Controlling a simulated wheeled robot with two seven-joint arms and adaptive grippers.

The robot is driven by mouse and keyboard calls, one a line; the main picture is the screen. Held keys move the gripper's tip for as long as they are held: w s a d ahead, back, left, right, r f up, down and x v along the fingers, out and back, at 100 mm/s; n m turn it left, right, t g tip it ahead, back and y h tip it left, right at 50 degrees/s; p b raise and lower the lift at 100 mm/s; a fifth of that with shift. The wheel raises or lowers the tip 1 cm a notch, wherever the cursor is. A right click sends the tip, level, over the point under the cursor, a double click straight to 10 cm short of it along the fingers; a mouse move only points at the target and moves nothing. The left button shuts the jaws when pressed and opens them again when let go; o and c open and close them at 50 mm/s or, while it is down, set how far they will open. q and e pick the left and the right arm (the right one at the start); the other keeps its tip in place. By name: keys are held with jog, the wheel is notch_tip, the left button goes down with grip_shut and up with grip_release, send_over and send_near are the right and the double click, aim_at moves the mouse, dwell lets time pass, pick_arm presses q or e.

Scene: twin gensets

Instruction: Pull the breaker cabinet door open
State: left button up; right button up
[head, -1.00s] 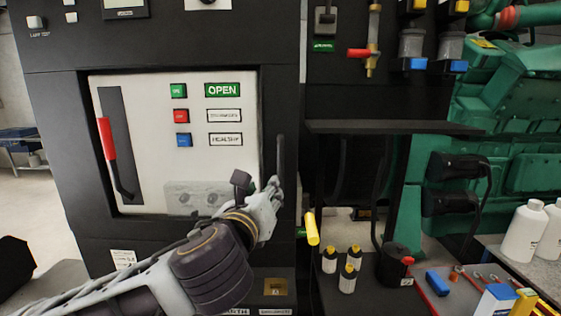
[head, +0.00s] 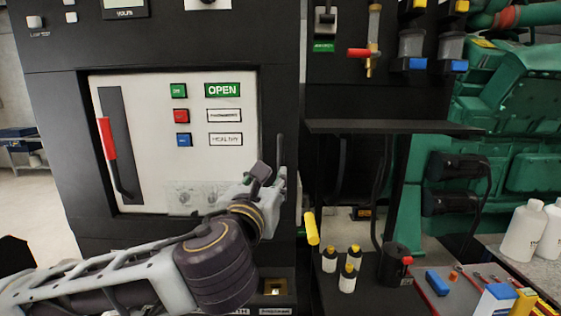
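The black breaker cabinet (head: 55,110) fills the left half of the head view. Its front has a pale breaker panel (head: 150,150) with a red-gripped lever at left, coloured buttons and a green OPEN label. A dark vertical bar handle (head: 280,155) stands at the right of the panel. My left gripper (head: 278,180) is at the lower part of this handle. Its fingers overlap the handle in the picture; whether they are closed around it is too small to tell. The door shows no visible gap. My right gripper is out of view.
A yellow handle (head: 311,228) sticks out just right of my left gripper. Several small yellow-capped bottles (head: 348,278) and a black can (head: 396,265) stand on the lower right shelf. A dark shelf (head: 395,127) juts out above. A green engine (head: 515,130) stands behind at right.

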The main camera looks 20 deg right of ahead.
aim_at(280, 161)
pick_arm(q)
jog(key=shift+p+x, duration=0.8)
jog(key=shift+x, duration=3)
jog(key=shift+p+x, duration=0.65)
jog(key=shift+x, duration=2.35)
grip_shut()
